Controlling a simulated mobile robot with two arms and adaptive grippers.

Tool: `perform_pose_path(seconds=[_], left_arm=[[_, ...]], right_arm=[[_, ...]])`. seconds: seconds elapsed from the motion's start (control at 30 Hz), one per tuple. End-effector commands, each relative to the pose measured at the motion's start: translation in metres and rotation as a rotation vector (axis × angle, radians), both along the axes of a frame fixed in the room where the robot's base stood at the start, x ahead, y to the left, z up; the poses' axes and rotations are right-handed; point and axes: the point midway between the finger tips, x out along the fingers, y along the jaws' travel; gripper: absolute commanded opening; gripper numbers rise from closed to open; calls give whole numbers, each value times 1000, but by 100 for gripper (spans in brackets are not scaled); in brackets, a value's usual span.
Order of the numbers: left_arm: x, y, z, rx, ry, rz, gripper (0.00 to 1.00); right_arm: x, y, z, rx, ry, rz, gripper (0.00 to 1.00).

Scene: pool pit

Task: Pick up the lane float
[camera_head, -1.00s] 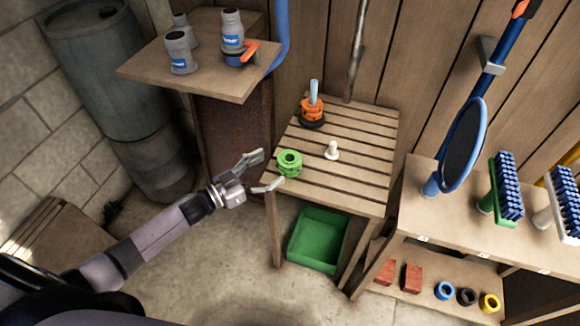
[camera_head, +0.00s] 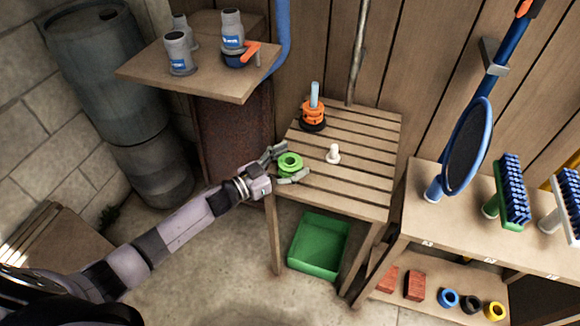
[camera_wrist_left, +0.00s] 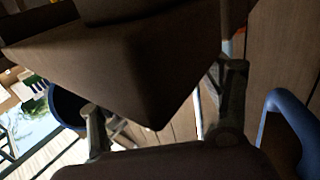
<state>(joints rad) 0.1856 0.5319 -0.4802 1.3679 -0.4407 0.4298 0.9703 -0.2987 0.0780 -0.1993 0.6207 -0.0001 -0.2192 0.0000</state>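The green, ringed lane float (camera_head: 290,162) stands upright at the left edge of the slatted wooden table (camera_head: 358,178). My left gripper (camera_head: 283,166) reaches in from the left, with one finger behind the float and one in front of it. The fingers are spread. I cannot tell whether they touch the float. In the left wrist view, the fingers of my left gripper (camera_wrist_left: 165,115) are wide apart, and dark shapes hide much of the scene. I cannot make out the float there. My right gripper is not in view.
On the slatted table stand an orange spool on a dark base (camera_head: 313,118) and a small white peg (camera_head: 333,154). A green bin (camera_head: 318,246) sits below. A wooden shelf (camera_head: 215,85) with grey bottles is behind left. A brush rack (camera_head: 450,215) stands right.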

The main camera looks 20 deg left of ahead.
Motion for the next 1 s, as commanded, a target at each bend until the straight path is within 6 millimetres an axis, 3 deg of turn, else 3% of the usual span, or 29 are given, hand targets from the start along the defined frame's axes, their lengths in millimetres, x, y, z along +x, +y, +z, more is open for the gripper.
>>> perform_pose_path(seconds=[0.67, 1.0], left_arm=[[0, 0, 0, 0, 0, 0, 24], [0, 0, 10, 1, -2, -1, 23]], right_arm=[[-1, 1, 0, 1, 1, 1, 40], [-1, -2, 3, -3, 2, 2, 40]])
